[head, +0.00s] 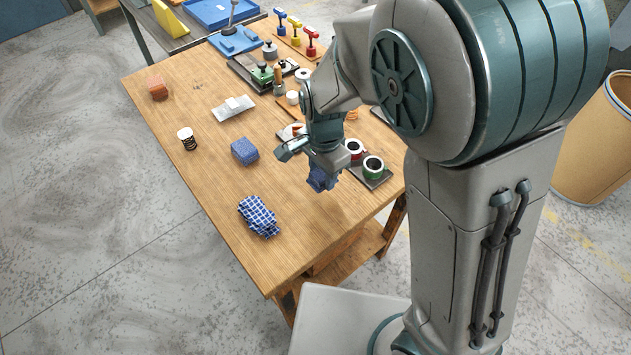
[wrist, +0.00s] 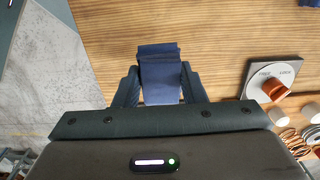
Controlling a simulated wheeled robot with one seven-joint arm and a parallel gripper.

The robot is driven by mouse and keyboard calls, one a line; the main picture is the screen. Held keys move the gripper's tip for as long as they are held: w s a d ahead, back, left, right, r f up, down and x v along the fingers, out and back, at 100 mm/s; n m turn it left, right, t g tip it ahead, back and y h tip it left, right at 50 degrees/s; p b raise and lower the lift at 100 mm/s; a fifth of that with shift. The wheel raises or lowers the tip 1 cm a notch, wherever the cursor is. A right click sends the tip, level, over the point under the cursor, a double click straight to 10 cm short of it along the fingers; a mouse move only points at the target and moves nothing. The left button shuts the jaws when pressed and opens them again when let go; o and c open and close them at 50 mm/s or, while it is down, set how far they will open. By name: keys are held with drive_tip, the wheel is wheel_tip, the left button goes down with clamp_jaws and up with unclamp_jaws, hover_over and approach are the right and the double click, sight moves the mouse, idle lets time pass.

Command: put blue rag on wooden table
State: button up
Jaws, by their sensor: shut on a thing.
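A plain dark blue rag (head: 320,178) hangs below my gripper (head: 322,164) over the right part of the wooden table (head: 200,95). In the wrist view the blue rag (wrist: 160,75) sits between the two fingers of my gripper (wrist: 160,90), which is shut on it. Bare wood of the table (wrist: 225,40) shows behind it. I cannot tell whether the rag's lower end touches the tabletop.
A blue checked cloth (head: 259,217) and a folded blue cloth-like block (head: 245,151) lie to the left. A black-and-white spool (head: 187,138) stands farther left. Spools of red (head: 355,149) and green (head: 373,166) wire are close on the right. The near table is mostly clear.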

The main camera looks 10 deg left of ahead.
sight(317, 198)
drive_tip(key=shift+s+a+f, duration=0.45)
drive_tip(key=shift+s+f, duration=0.05)
drive_tip(key=shift+s, duration=0.15)
drive_tip(key=shift+f, duration=2)
drive_tip(key=shift+f, duration=0.1)
drive_tip(key=shift+f, duration=0.1)
drive_tip(key=o, duration=0.9)
drive_tip(key=shift+o, duration=0.2)
